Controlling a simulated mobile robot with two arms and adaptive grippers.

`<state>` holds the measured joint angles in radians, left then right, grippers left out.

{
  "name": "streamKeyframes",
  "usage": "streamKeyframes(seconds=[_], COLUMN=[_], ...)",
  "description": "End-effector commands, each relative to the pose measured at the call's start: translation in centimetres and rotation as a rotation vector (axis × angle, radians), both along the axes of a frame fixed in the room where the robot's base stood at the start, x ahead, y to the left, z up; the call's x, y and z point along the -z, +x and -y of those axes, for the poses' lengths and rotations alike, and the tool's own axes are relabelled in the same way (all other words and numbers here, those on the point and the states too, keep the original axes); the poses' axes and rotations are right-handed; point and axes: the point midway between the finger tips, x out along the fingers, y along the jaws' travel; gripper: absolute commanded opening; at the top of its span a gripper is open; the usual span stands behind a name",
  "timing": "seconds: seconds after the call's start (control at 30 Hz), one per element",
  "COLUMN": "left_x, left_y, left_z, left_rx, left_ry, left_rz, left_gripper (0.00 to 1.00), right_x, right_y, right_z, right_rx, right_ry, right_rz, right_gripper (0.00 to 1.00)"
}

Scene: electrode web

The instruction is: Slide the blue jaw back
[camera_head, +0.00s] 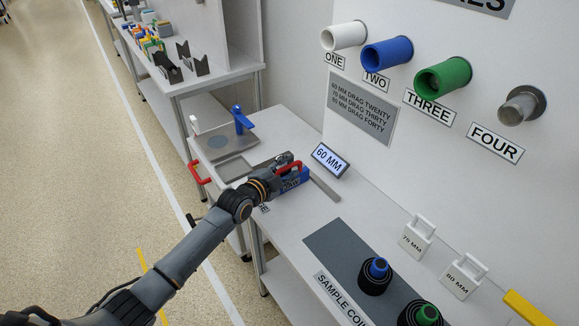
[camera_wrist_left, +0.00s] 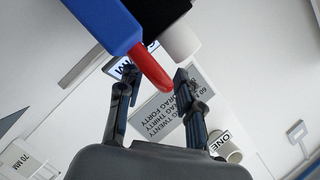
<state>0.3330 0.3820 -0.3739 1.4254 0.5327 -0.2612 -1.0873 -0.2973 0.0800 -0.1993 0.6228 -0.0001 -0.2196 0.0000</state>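The blue jaw (camera_head: 298,184) is a blue block on the white bench, in front of the 60 MM display (camera_head: 330,160). It carries a red handle (camera_head: 291,166). My left gripper (camera_head: 284,176) is at the jaw and partly hides it. Whether either finger touches the handle cannot be told. My right gripper is out of view.
A plate with a blue lever (camera_head: 241,120) and a red bar handle (camera_head: 198,172) are at the bench's far end. Colored tubes, such as the green one (camera_head: 443,77), stick out of the wall. A dark mat (camera_head: 338,245) with coils lies nearer; 70 MM and 80 MM blocks (camera_head: 463,276) stand beside it.

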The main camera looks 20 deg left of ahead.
Motion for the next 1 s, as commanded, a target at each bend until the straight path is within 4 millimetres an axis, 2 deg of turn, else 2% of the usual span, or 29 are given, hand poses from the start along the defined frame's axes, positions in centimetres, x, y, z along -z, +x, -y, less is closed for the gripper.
streamKeyframes(seconds=[0.13,0.43,0.6,0.87,1.0], left_x=[0.2,0.2,0.2,0.2,-0.1], left_y=[0.8,0.9,0.8,0.8,0.2], left_z=[0.2,0.3,0.3,0.3,1.2], left_rx=[0.000,0.000,0.000,0.000,0.001], left_ry=[0.000,0.000,0.000,0.000,-0.003], left_rz=[0.000,0.000,0.000,0.000,-0.002], left_gripper=[0.36,0.36,0.01,0.00,0.00], right_x=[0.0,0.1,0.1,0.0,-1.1], right_y=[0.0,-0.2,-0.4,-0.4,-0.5], right_z=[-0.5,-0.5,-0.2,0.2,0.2], right_rx=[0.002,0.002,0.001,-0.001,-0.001], right_ry=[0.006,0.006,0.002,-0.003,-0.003], right_rz=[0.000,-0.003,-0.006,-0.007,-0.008], right_gripper=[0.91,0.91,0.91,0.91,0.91])
